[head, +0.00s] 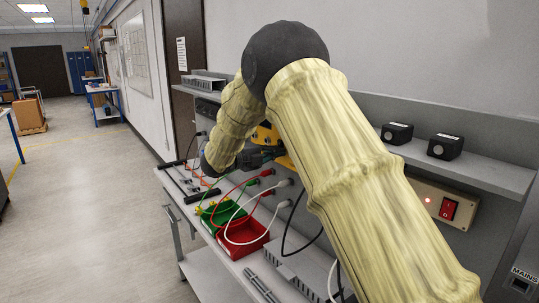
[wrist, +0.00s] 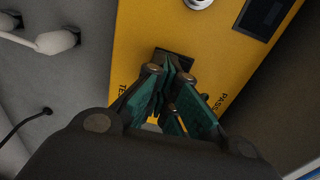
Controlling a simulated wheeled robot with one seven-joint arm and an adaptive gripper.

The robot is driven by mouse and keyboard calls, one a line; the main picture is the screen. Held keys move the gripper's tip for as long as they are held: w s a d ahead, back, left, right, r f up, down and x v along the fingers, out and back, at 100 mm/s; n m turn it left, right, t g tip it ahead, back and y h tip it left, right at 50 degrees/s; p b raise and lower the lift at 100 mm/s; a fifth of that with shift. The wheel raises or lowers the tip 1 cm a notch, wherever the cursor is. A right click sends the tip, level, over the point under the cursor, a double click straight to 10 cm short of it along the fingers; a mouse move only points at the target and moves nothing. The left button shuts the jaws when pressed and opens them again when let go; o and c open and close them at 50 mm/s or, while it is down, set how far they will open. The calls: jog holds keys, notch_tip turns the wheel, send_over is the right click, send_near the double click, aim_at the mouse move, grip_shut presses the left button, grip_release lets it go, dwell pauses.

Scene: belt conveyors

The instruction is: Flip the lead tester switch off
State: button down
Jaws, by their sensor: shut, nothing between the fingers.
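The yellow lead tester (wrist: 140,40) fills the middle of the wrist view, with partly hidden lettering reading "TE" and "PASS". A dark, square switch-like part (wrist: 174,56) shows on its face just past my fingertips; its on or off position cannot be made out. My gripper (wrist: 170,76) is shut and empty, with its tips at or very near the lower edge of that dark part; contact cannot be told. In the head view my arm hides most of the yellow tester (head: 267,136), and my gripper (head: 252,156) is small beside it.
A red bin (head: 243,246) and a green bin (head: 222,212) with test leads stand on the bench below. A beige box with a red switch (head: 448,209) and a lit lamp is at the right. Black boxes (head: 397,133) sit on the shelf.

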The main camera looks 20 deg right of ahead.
jog(key=f+b+v, duration=0.2)
jog(key=b+v, duration=0.2)
jog(key=v, duration=0.9)
jog(key=shift+a+f+b, duration=0.35)
jog(key=shift+a+b, duration=0.05)
jog(key=shift+a, duration=0.05)
jog(key=shift+s, duration=0.1)
